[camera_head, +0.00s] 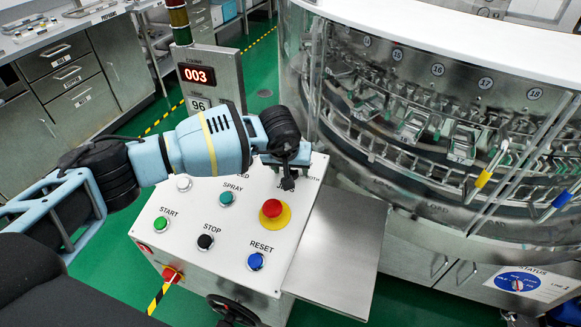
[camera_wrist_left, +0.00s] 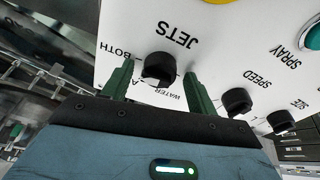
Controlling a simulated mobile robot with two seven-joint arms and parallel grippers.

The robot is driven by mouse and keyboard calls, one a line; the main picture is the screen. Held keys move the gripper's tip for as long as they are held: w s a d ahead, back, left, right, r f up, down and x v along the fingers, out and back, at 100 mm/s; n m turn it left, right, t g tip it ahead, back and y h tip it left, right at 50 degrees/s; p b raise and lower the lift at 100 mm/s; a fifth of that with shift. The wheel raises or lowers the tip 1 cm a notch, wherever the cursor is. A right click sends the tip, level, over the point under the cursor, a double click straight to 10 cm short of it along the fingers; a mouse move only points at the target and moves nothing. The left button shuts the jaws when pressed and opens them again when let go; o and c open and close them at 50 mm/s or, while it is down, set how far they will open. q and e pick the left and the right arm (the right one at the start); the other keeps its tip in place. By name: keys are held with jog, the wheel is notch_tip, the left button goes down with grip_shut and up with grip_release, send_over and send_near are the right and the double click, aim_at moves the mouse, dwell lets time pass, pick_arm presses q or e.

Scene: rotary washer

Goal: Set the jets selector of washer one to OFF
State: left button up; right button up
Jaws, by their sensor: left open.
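The jets selector is a small black knob (camera_wrist_left: 158,67) on the white control panel (camera_head: 185,245), beside the printed word JETS in the left wrist view. BOTH and WATER are printed around it; another label is partly covered, and I cannot read the knob's setting. My left gripper (camera_head: 288,178) is at the panel's upper right in the head view and largely hides the selector there. In the left wrist view its two green fingers (camera_wrist_left: 160,74) are open, one on each side of the knob. Whether they touch it is unclear. My right gripper is not in view.
Near the gripper are a red emergency button (camera_head: 271,208) on yellow and a green SPRAY button (camera_head: 226,198). SPEED (camera_wrist_left: 237,101) and another black knob (camera_wrist_left: 281,121) sit beside the jets knob. The rotary washer (camera_head: 440,120) stands right, the 003 display post (camera_head: 208,80) behind.

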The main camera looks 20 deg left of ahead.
pick_arm(q)
jog(key=shift+c, duration=0.5)
jog(key=c, duration=0.9)
jog(key=shift+o, duration=0.2)
